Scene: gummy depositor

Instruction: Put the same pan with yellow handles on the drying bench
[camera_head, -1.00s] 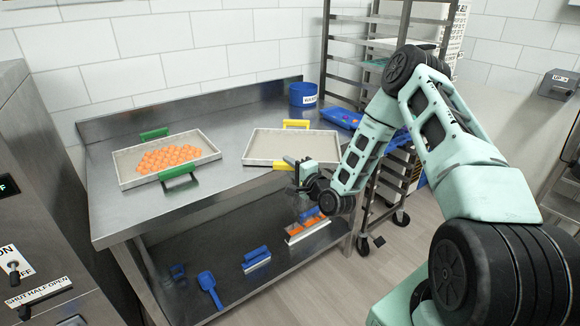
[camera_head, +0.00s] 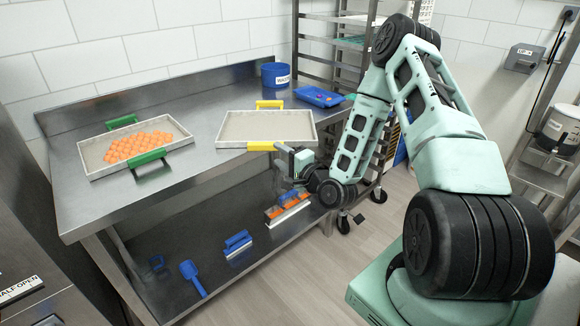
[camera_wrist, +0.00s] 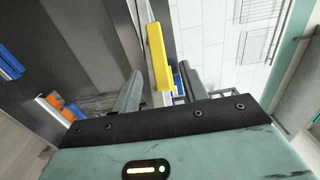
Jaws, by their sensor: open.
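The pan with yellow handles (camera_head: 228,128) lies flat on the steel bench, its bed pale and level with no gummies showing. One yellow handle is at the back, and the other, the near yellow handle (camera_head: 261,146), sticks out at the bench's front edge. My gripper (camera_head: 280,149) is at the right end of that near handle. In the wrist view the yellow handle (camera_wrist: 158,55) lies between my two open fingers (camera_wrist: 157,88), nearer the right one. I cannot tell whether a finger touches it.
A pan with green handles (camera_head: 98,171) holding orange pieces is on the bench (camera_head: 190,180) at left. A blue tub (camera_head: 275,75) and blue tray (camera_head: 319,96) are at the back right. Blue scrapers and a scoop (camera_head: 192,277) lie on the lower shelf. A rack stands behind.

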